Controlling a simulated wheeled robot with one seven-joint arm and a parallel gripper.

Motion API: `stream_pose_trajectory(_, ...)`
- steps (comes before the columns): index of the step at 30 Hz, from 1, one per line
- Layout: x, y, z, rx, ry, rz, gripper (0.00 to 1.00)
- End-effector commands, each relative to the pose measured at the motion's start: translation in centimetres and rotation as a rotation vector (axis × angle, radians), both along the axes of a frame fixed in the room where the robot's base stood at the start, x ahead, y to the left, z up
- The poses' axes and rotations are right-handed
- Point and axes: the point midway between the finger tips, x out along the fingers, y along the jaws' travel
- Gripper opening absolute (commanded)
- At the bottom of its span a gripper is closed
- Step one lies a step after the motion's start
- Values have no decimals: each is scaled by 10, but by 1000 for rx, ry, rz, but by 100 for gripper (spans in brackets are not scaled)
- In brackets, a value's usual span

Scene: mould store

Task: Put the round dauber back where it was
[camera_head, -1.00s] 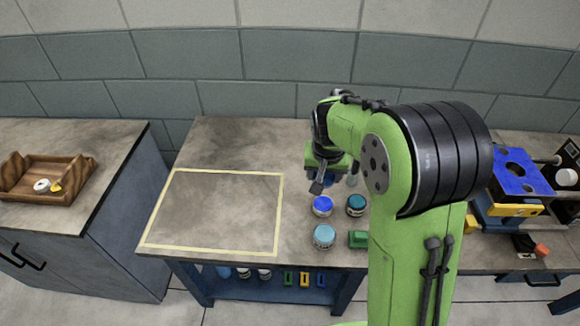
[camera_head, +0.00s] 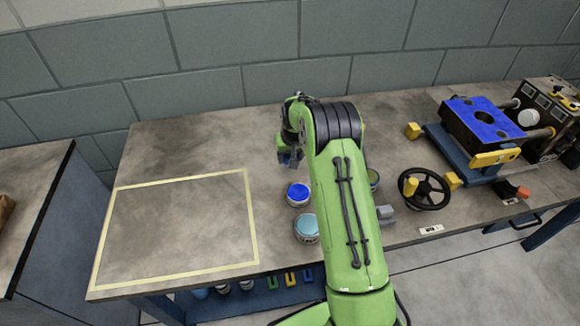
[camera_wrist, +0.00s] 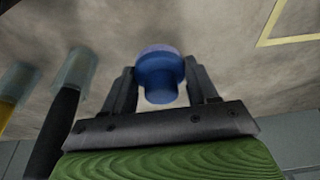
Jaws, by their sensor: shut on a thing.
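The round dauber (camera_wrist: 159,76) is blue, with a wide round pad and a narrower body. In the wrist view it sits between the two dark fingers of my gripper (camera_wrist: 163,88), which is shut on it. The pad faces away from the palm, and bench top shows behind it. In the head view my gripper (camera_head: 289,160) is over the bench (camera_head: 215,130), behind an open tin of blue (camera_head: 298,193) and right of the yellow tape outline (camera_head: 250,200). The dauber is hard to make out there. My arm hides part of the bench.
A light-blue tin (camera_head: 306,228) stands near the front edge, and another tin (camera_head: 373,178) is partly behind my arm. A black handwheel (camera_head: 425,188) and a blue-topped mould (camera_head: 484,124) are at right. Handled tools (camera_wrist: 62,115) show in the wrist view. The taped area is empty.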

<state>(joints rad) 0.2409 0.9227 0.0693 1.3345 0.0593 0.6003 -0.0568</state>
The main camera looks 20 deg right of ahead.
Motion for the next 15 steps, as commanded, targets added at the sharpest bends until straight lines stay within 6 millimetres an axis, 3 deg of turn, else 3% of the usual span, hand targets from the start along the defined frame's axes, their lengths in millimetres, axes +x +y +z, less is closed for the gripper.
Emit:
stream_pose_trajectory(3,-1,0,-29,0,2,0,30)
stream_pose_trajectory(5,0,0,-37,0,1,0,30)
stream_pose_trajectory(15,0,0,-40,0,-1,0,30)
